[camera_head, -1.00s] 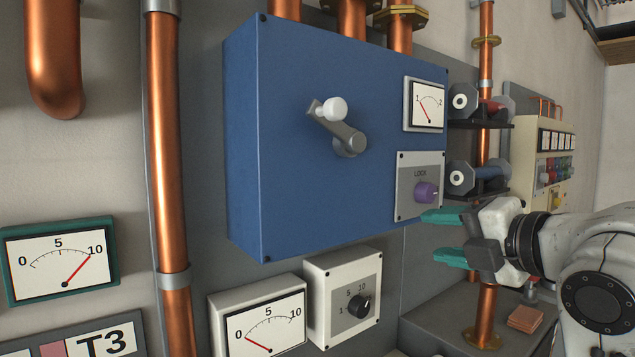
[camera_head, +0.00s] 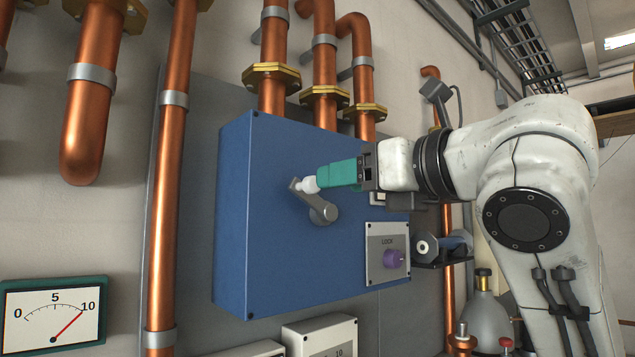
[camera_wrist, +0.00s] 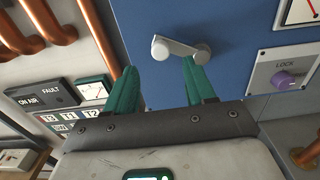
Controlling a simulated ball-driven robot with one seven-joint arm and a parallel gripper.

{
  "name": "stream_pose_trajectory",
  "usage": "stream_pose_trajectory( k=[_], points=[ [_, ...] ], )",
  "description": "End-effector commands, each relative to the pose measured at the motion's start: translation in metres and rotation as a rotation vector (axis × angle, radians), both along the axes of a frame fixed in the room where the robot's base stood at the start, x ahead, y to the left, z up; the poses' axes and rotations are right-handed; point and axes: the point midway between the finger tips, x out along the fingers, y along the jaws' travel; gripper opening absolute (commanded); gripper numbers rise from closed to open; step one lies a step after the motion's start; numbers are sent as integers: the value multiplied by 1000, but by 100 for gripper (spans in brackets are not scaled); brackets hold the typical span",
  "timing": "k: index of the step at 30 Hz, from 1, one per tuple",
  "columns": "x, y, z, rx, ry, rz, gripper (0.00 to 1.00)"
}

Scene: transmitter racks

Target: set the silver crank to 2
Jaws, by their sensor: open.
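The silver crank (camera_head: 322,211) sits on the front of a blue cabinet (camera_head: 260,255). Its arm points up and left from the hub, with a white knob (camera_head: 309,185) at the end. My gripper (camera_head: 322,177) is open, with its teal fingertips at the knob. In the wrist view, the crank (camera_wrist: 180,47) lies just beyond the fingertips of my gripper (camera_wrist: 158,66), its knob end between them and its hub near the right one. Contact cannot be told. The cabinet's meter (camera_wrist: 298,12) is cut off in the wrist view and mostly hidden by my gripper in the head view.
A LOCK panel with a purple knob (camera_head: 393,259) is at the cabinet's lower right. Copper pipes (camera_head: 172,200) run left of and above the cabinet. A black bracket (camera_head: 440,262) projects at its right. White boxes (camera_head: 318,338) stand below.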

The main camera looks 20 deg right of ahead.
Motion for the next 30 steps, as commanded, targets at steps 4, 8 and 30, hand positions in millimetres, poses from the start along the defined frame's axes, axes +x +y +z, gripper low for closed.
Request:
stream_pose_trajectory(
  k=[4,8,30],
  points=[
    [27,9,0,3,5,0,54],
    [45,15,0,2,3,0,54],
    [62,20,-1,2,1,-1,33]
  ],
)
